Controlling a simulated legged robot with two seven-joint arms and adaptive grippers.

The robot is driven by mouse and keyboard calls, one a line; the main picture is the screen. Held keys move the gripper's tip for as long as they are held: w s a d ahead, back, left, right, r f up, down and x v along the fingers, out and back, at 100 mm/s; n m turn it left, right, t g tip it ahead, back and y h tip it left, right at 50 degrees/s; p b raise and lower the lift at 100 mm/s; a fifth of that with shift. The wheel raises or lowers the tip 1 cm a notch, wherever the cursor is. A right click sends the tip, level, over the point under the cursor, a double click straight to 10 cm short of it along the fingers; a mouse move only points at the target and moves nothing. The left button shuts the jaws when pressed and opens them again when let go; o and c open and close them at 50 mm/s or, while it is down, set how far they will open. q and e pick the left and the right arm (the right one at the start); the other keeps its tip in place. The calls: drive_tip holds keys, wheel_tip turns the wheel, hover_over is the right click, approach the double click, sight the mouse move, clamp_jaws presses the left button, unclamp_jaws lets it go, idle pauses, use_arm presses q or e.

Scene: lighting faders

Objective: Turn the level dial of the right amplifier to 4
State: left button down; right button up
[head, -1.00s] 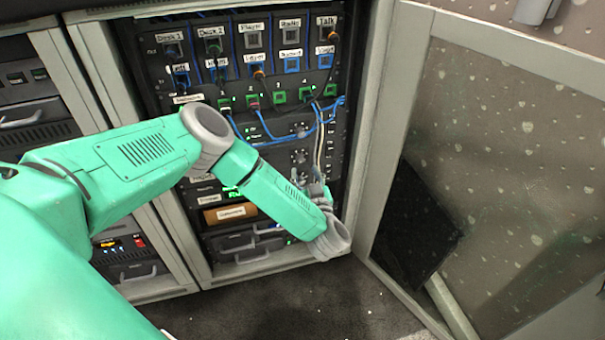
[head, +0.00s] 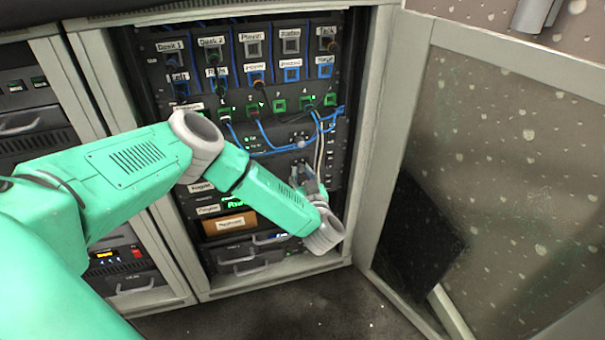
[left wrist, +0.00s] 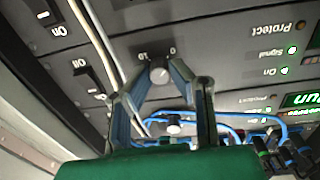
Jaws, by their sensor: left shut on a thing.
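My left gripper (head: 308,178) reaches the lower right part of the equipment rack. The left wrist view shows its two fingers closed around a small grey dial (left wrist: 160,74), one finger on each side. The numbers 10 and 0 are printed beside this dial on the dark panel. I cannot read which number its pointer meets. A second round knob (left wrist: 173,125) shows farther back between the fingers. In the head view the gripper and wrist cover the held dial. My right gripper is in neither view.
The rack's (head: 360,170) open glazed door (head: 500,180) stands to the right of my arm. Blue cables (head: 285,145) and pale cables (left wrist: 95,40) hang near the gripper. Rocker switches (left wrist: 88,76) marked On sit beside it. Dark floor (head: 290,315) is clear in front.

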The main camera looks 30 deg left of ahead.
use_arm(q)
drive_tip(key=shift+d+r+m+p, duration=0.1)
drive_tip(key=shift+r+m+p, duration=0.15)
drive_tip(key=shift+m+p, duration=1.65)
drive_tip(key=shift+p, duration=0.2)
drive_tip(key=m+p, duration=0.1)
drive_tip(key=m, duration=0.1)
drive_tip(key=shift+m+g, duration=0.3)
drive_tip(key=shift+m, duration=0.1)
drive_tip(key=m+p, duration=0.1)
drive_tip(key=m, duration=0.1)
drive_tip(key=shift+f+m, duration=0.1)
drive_tip(key=shift+m, duration=0.2)
drive_tip(key=m, duration=0.2)
drive_tip(key=shift+f+m, duration=0.1)
drive_tip(key=shift+m, duration=0.2)
drive_tip(key=m, duration=0.2)
drive_tip(key=shift+w+d+m+b, duration=0.1)
drive_tip(key=shift+m+b, duration=0.2)
drive_tip(key=shift+b, duration=0.1)
drive_tip(key=m+b, duration=0.2)
drive_tip(key=m, duration=0.4)
drive_tip(key=shift+d+f+g, duration=0.1)
drive_tip(key=shift+f+g, duration=0.05)
drive_tip(key=shift+g, duration=0.25)
